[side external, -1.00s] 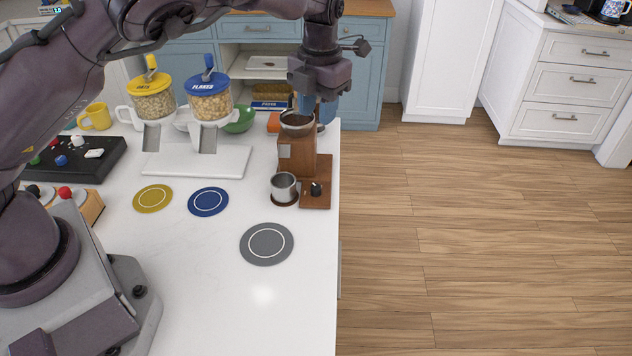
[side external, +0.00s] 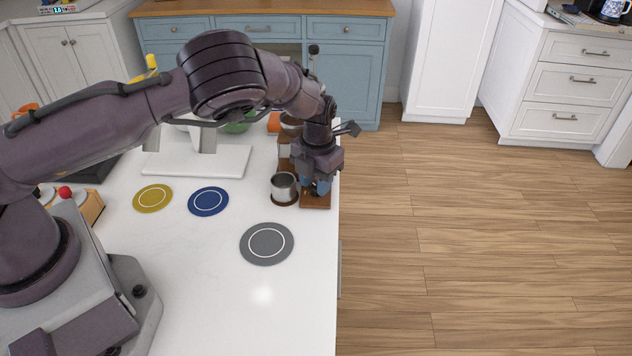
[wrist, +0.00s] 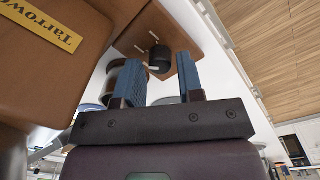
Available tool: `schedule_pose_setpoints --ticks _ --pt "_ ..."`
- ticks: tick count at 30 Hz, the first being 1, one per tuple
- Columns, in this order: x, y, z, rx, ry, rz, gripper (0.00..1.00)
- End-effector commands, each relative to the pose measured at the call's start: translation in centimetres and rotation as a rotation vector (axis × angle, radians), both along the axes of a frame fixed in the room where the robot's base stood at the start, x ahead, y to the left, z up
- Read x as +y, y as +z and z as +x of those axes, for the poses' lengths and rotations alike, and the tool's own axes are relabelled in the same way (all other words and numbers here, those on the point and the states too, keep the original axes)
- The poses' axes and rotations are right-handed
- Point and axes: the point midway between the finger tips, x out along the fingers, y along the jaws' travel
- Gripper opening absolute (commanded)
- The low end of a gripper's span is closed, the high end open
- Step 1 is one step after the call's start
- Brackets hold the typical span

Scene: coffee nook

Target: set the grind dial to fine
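The grinder is a brown wooden body (wrist: 90,40) on a wooden base (side external: 316,202), partly hidden behind my arm in the side view. Its grind dial is a black knob (wrist: 160,59) with pale marks near it on the base. My fingers hide the dial in the side view. My gripper (side external: 315,189) is low over the front of the base. In the wrist view its two blue fingers (wrist: 159,68) are open and empty, one on each side of the dial's near end. I cannot tell whether they touch it. The dial's setting is unclear.
A metal cup (side external: 284,184) stands beside the base on a round brown stand. Grey (side external: 266,257), blue (side external: 208,213) and yellow (side external: 152,210) discs lie on the white counter. The counter's edge is just right of the grinder.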

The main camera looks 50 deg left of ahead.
Motion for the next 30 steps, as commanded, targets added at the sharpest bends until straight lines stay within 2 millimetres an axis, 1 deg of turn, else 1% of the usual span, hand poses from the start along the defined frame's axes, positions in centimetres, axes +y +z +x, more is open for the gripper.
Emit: schedule_pose_setpoints --ticks 3,11,12,14,15,16,23,30 --pt "-0.01 -0.68 -0.01 0.0 0.0 -0.001 0.35" --pt "-0.02 -0.77 0.0 0.0 0.0 -0.001 0.35" --pt "-0.02 -0.77 0.0 0.0 0.0 -0.001 0.3" --pt "-0.02 -0.76 0.0 0.0 0.0 -0.001 0.16" --pt "-0.02 -0.75 0.0 0.0 0.0 -0.001 0.07" --pt "-0.03 -0.75 0.0 0.0 0.0 -0.001 0.0" --pt "-0.02 -0.73 0.0 -0.001 0.012 -0.001 0.0" --pt "0.01 -0.69 0.01 0.001 0.106 0.001 0.0"
